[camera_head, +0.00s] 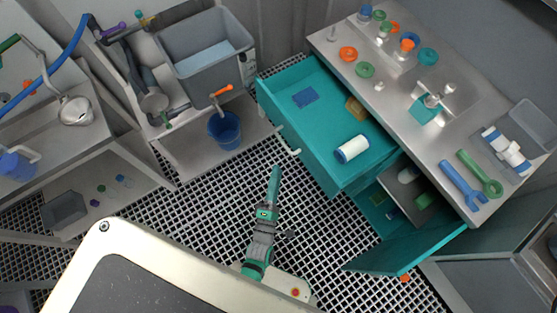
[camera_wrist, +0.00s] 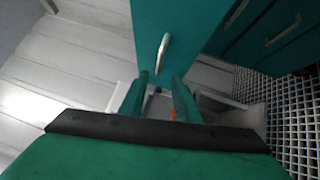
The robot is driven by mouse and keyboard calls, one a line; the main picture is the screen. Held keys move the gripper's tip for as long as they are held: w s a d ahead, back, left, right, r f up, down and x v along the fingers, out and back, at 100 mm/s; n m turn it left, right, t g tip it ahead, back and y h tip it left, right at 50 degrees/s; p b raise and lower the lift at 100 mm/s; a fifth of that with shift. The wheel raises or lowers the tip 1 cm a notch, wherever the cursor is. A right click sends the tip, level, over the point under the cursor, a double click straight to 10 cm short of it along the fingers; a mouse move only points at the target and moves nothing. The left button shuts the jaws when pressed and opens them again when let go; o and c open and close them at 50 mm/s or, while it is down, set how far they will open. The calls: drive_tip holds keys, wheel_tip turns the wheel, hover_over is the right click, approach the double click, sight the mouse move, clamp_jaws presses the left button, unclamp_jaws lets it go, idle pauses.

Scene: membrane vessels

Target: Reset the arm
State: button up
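My arm stands upright over the grating in the head view, with its green gripper (camera_head: 275,178) in front of the pulled-out teal drawer (camera_head: 330,160). In the wrist view two green fingers of my gripper (camera_wrist: 160,82) are apart, with a gap between them and nothing held. Beyond the fingertips is a teal front (camera_wrist: 185,25) with a metal handle (camera_wrist: 162,52). The handle appears beyond the fingers; I cannot tell the exact distance.
The drawer holds a blue block (camera_head: 305,97) and a white roll (camera_head: 352,149). A lower teal door (camera_head: 410,250) stands open at right. The steel counter (camera_head: 400,110) bears rings, wrenches and containers.

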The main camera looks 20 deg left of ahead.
drive_tip(key=shift+s+d+f, duration=0.1)
drive_tip(key=shift+s+d, duration=0.05)
drive_tip(key=shift+s, duration=0.4)
drive_tip(key=s+d+r+m+g+h, duration=0.3)
drive_tip(key=s+d+r+m, duration=1)
drive_tip(key=m, duration=0.9)
drive_tip(key=shift+s+r+g+h, duration=0.45)
drive_tip(key=shift+s+r, duration=0.4)
drive_tip(key=shift+s, duration=0.45)
drive_tip(key=shift+d, duration=0.1)
drive_tip(key=shift+s, duration=0.1)
